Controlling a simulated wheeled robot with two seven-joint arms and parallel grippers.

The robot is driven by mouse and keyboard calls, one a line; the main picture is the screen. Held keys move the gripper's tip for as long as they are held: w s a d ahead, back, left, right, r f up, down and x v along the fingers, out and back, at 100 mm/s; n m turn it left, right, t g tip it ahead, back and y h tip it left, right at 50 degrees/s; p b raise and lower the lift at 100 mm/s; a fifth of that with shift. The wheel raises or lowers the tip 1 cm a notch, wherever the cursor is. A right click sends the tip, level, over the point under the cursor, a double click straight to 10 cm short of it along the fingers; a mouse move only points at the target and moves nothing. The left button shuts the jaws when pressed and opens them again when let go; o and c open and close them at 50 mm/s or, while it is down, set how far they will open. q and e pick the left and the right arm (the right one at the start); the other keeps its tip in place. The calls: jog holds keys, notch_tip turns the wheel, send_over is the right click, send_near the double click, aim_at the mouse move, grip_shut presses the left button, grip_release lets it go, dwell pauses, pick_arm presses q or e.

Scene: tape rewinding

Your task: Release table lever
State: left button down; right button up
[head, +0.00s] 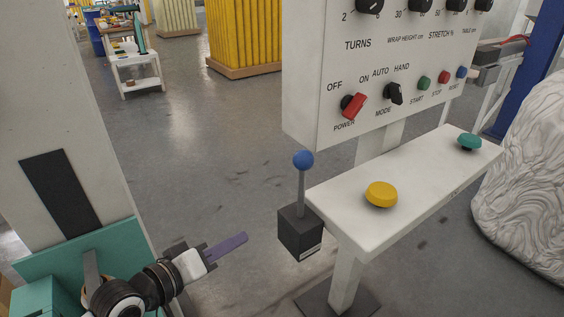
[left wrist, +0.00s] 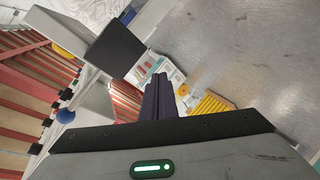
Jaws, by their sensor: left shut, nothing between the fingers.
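The table lever is a thin grey rod with a blue ball knob (head: 303,160) on a dark box (head: 300,232) fixed at the near left end of the white console shelf (head: 345,222). The rod stands nearly upright. My left gripper (head: 240,240) is shut and empty, to the left of the lever box and apart from it, with its fingers pointing toward it. In the left wrist view the shut dark fingers (left wrist: 158,98) show in the middle, and the blue knob (left wrist: 65,116) is to their left. My right gripper is not in view.
A yellow button (head: 381,195) and a teal button (head: 469,142) sit on the shelf. A control panel (head: 400,60) with knobs rises behind it. A white wrapped bulk (head: 530,170) stands at right. Floor between my gripper and the lever is clear.

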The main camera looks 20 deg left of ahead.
pick_arm(q)
notch_tip(320, 180, up, 20)
jog(key=w+n+t+h+b, duration=0.1)
jog(key=n+t+h, duration=0.1)
jog(key=n+h, duration=0.1)
jog(key=shift+d+f+n+h, duration=0.3)
jog(key=shift+d+h, duration=0.1)
jog(key=shift+h, duration=0.3)
jog(key=shift+w, duration=0.1)
jog(key=w+d, duration=0.5)
jog(key=d, duration=0.2)
jog(key=shift+w+d+f+p, duration=0.25)
jog(key=shift+w+p, duration=0.1)
jog(key=shift+p, duration=0.1)
